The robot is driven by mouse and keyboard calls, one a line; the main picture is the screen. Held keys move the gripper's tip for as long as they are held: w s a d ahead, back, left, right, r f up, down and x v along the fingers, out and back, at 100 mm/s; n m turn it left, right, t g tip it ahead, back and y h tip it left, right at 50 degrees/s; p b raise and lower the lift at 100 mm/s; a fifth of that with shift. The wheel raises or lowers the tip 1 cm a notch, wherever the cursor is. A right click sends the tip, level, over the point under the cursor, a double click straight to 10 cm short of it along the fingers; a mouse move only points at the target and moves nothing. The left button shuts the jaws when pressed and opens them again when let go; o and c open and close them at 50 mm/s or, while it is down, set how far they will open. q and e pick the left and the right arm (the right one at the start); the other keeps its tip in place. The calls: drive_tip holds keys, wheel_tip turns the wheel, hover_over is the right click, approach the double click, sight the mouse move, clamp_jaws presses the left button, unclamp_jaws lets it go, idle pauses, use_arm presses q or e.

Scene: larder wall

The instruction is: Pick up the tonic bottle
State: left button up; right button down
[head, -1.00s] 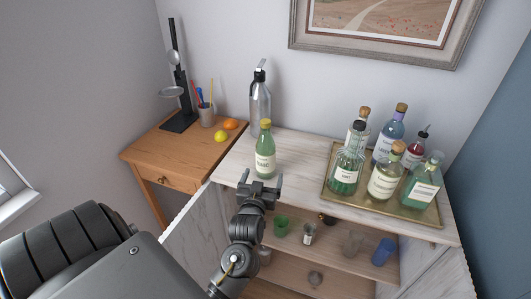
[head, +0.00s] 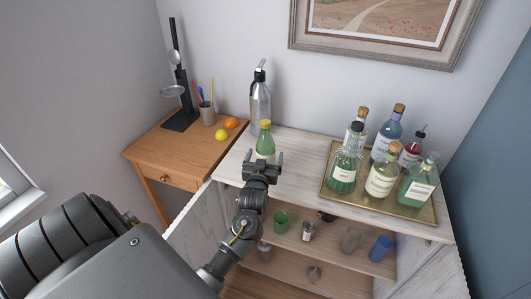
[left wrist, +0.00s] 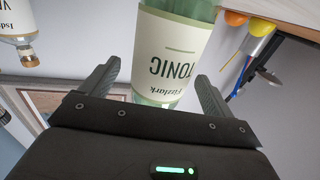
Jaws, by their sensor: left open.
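The tonic bottle (head: 265,142), green glass with a yellow-green cap and a pale label, stands upright on the white cabinet top, left of the tray. In the left wrist view the bottle (left wrist: 172,62) appears upside down, its label reading "TONIC". My left gripper (head: 264,159) is open at the near side of the bottle and hides its lower part in the head view. In the left wrist view the bottle shows between the two open fingers (left wrist: 157,75); I cannot tell whether either touches it. My right gripper is not in view.
A steel flask (head: 260,104) stands just behind the bottle. A brass tray (head: 337,193) with several bottles is to the right. The wooden side table (head: 180,152) holds fruit, a pen cup and a dark stand. Cups stand on the open shelf (head: 335,248) below.

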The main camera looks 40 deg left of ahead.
use_arm(q)
drive_tip(key=x, duration=0.2)
drive_tip(key=shift+w+a, duration=0.25)
drive_tip(key=shift+w, duration=0.05)
drive_tip(key=c, duration=1.6)
drive_tip(key=shift+c, duration=0.4)
drive_tip(key=shift+r, duration=0.1)
